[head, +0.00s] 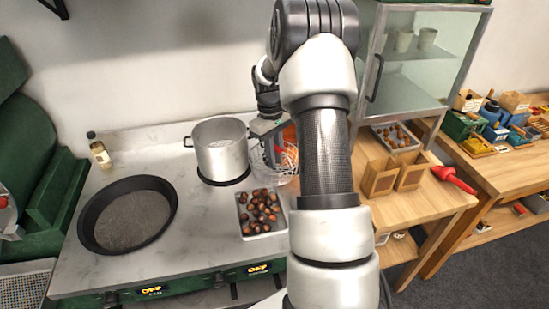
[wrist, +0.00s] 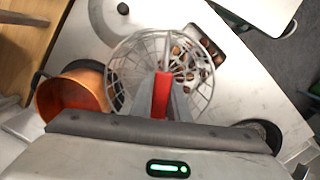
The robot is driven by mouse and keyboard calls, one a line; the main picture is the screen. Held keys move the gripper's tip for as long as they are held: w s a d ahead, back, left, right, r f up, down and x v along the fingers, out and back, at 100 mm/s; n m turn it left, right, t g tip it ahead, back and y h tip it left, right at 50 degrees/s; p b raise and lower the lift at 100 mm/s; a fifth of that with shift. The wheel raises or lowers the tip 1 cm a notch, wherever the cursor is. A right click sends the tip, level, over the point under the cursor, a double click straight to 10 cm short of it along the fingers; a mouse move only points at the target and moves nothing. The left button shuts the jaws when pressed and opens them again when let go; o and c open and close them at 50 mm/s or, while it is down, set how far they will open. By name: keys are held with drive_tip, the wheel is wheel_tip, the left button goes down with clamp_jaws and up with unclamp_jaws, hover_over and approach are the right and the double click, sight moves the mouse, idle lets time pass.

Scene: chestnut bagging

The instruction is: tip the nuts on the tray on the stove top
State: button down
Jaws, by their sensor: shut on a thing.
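The tray (head: 281,227) is a small shallow metal tray on the light stove top (head: 205,250), to the right of centre. Several brown nuts (head: 259,208) lie in it. My gripper (head: 268,128) is behind the tray, shut on the red handle (wrist: 161,95) of a wire basket (head: 286,166). The basket hangs over the surface behind the tray, and my arm partly covers it. In the wrist view the wire basket (wrist: 125,62) spreads out below the jaws. Nuts (wrist: 185,65) show through its mesh; I cannot tell whether any lie inside it.
A wide dark pan (head: 127,217) is at the left and a steel pot (head: 221,152) stands behind the tray. A copper-coloured vessel (wrist: 80,92) is beside the basket. A bottle (head: 99,152) stands at the back left. Two wooden boxes (head: 380,180) are on the right counter.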

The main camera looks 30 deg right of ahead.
sight(278, 152)
drive_tip(key=s+r, duration=0.1)
drive_tip(key=r, duration=0.1)
drive_tip(key=s+a+r, duration=0.1)
drive_tip(key=s+r, duration=0.1)
drive_tip(key=s+a+r, duration=0.1)
drive_tip(key=s+r, duration=0.1)
drive_tip(key=shift+r, duration=0.2)
idle(0.4)
